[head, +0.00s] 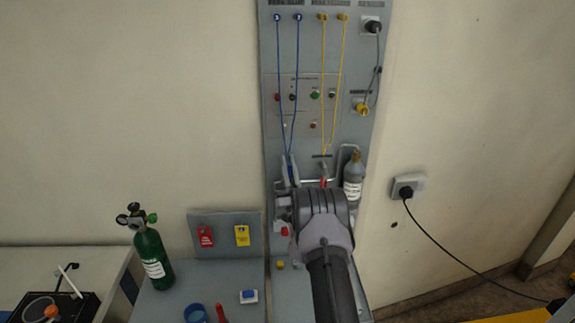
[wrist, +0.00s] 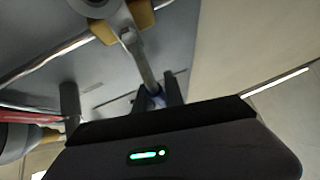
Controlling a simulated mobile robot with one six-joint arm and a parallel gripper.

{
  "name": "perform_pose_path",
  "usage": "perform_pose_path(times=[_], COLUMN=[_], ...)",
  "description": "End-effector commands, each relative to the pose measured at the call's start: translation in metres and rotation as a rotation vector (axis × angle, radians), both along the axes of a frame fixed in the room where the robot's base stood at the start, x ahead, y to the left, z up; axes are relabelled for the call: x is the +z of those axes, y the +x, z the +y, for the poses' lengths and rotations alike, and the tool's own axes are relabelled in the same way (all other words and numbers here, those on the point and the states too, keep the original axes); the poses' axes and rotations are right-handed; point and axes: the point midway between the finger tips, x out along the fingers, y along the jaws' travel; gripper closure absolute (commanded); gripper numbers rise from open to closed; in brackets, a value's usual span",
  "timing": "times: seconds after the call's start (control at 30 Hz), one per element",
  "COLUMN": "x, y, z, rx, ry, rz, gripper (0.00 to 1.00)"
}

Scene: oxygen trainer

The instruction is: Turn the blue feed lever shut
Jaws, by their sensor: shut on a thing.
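In the wrist view, a grey metal lever (wrist: 144,66) runs down from a round fitting with a brass-coloured part. Its lower end looks blue and sits between the dark jaws of my gripper (wrist: 155,93). The gripper is shut on that end. The lever's far side and the exact contact are hidden by the jaws. In the head view, my grey wrist covers the lower part of the tall grey panel (head: 269,120), hiding the lever and jaws.
A grey cylinder (head: 353,180) stands right of my wrist, close to it. Blue cords (head: 296,90) and yellow cords (head: 340,80) hang down the panel. A green cylinder (head: 151,255) stands at the left. A black cable (head: 450,255) runs from a wall socket.

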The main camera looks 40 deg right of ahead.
Motion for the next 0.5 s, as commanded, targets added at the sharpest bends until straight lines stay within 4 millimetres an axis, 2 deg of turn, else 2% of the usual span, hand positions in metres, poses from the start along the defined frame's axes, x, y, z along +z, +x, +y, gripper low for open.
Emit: perform_pose_path(times=[0.07, 0.1, 0.2, 0.5], x=[0.0001, 0.0001, 0.0003, -0.0001], y=[-0.0004, -0.0004, -0.0003, -0.0005], z=[-0.0005, -0.0005, -0.0004, 0.0000], rx=[-0.001, -0.001, -0.001, 0.000], ry=[0.002, 0.002, 0.000, 0.000], rz=[-0.002, -0.002, -0.001, 0.000], gripper=[1.00, 0.85, 0.65, 0.65])
